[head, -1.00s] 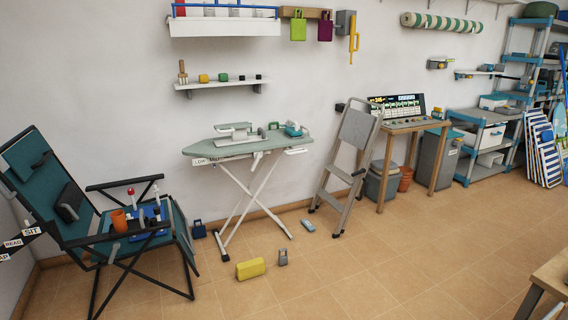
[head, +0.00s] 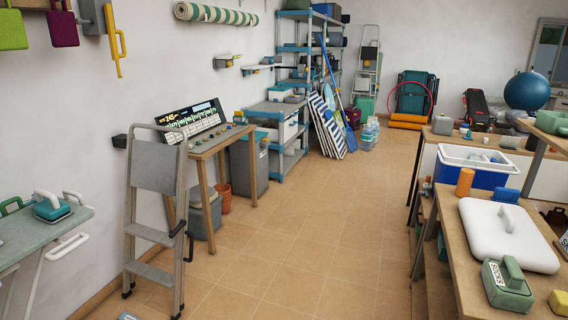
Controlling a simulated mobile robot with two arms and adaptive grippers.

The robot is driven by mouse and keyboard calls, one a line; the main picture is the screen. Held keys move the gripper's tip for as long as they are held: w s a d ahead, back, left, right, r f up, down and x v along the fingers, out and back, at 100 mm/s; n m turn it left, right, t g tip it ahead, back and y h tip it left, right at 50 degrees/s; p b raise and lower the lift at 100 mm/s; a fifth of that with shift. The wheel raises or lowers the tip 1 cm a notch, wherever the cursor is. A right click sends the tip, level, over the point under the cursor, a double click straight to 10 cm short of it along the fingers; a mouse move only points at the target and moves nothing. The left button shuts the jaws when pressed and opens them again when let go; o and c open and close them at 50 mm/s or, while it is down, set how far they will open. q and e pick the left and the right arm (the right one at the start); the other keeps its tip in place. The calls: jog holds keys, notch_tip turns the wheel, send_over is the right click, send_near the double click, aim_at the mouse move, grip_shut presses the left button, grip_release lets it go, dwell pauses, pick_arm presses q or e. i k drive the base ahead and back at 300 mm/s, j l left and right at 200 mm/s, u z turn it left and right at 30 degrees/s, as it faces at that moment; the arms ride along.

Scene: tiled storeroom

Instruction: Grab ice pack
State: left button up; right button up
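A blue and white cooler (head: 472,172) stands open on the wooden table at the right. Several pale, small things show inside it, and I cannot tell whether one is an ice pack. A large white slab with a handle, like a cooler lid (head: 482,240), lies on the table in front of the cooler. I cannot pick out an ice pack for sure anywhere in view. Neither of my grippers is in view.
An orange cylinder (head: 464,182) and a green block labelled SOCKS (head: 507,290) are on the wooden table (head: 452,240). A grey step ladder (head: 158,180) and ironing board (head: 35,238) stand at the left. The tiled floor (head: 310,240) between is clear.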

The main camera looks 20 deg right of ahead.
aim_at(511, 196)
jog(key=i+l+z, duration=0.1)
jog(key=i+z, duration=0.9)
jog(key=i+j+z, duration=0.3)
jog(key=z, duration=0.15)
jog(key=i+j+z, duration=0.5)
